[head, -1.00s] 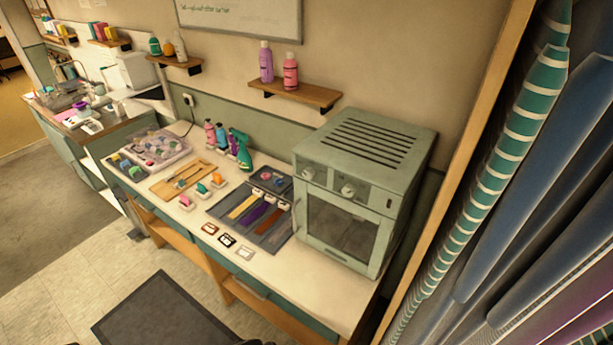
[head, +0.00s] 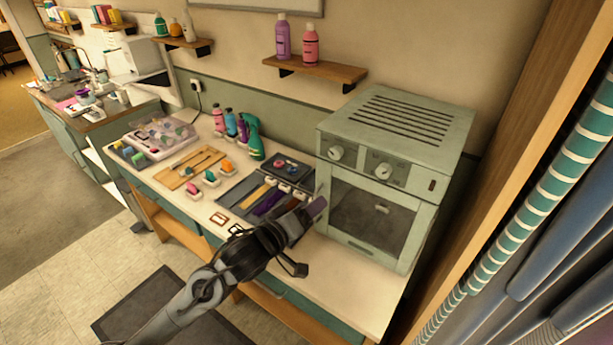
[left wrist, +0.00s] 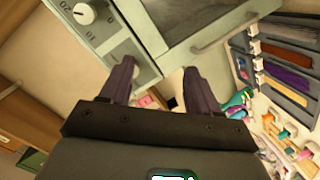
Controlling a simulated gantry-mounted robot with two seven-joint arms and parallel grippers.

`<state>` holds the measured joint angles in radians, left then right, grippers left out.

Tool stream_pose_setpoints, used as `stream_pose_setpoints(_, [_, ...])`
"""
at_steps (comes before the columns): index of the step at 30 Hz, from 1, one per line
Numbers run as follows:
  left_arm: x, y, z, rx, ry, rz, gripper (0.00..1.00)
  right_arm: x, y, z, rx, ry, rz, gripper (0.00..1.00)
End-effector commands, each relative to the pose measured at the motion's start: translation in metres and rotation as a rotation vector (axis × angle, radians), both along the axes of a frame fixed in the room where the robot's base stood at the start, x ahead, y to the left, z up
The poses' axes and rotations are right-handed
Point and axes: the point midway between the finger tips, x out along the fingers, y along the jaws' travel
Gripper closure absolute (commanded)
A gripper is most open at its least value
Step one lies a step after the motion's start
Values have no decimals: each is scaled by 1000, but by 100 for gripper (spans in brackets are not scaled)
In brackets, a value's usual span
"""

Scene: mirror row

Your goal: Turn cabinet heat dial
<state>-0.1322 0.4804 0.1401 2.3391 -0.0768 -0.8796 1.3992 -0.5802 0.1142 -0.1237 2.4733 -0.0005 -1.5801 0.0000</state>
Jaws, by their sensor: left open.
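The cabinet (head: 395,135) is a pale grey-green box with a slotted top and a windowed door, standing at the right of the counter. Two round pale dials sit above its door, a left dial (head: 336,153) and a right dial (head: 383,171); I cannot tell which is the heat dial. My left gripper (head: 312,237) is open and empty, in front of the cabinet's lower left side, below and apart from both dials. In the left wrist view, a white dial (left wrist: 84,13) with printed numbers shows at upper left, beyond the open fingers (left wrist: 159,68). My right gripper is not seen.
Left of the cabinet are a dark tray (head: 240,192) with coloured strips, small coloured pots, a wooden board (head: 190,167) and several bottles. A wall shelf (head: 320,67) holds two bottles. Striped and blue hanging cloth (head: 560,200) stands at the right. The counter before the cabinet is clear.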

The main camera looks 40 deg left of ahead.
Motion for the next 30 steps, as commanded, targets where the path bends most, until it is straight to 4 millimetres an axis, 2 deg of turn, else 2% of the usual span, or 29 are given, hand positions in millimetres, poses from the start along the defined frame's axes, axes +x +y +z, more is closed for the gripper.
stream_pose_setpoints(1, [8, 10, 10, 35, -53, 10, 38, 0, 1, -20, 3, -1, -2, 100])
stream_pose_setpoints(3, [14, 19, 31, 64, -104, 22, 38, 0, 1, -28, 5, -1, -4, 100])
stream_pose_setpoints(6, [17, 24, 51, 86, -153, 28, 38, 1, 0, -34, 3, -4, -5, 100])
stream_pose_setpoints(9, [21, 24, 61, 91, -175, 29, 38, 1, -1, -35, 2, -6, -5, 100])
stream_pose_setpoints(14, [35, 26, 65, 91, -181, 28, 38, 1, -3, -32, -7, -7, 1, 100])
stream_pose_setpoints(24, [88, 36, 65, 91, -178, 29, 38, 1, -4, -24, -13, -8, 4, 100])
stream_pose_setpoints(30, [113, 40, 64, 90, -178, 29, 38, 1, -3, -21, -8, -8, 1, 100])
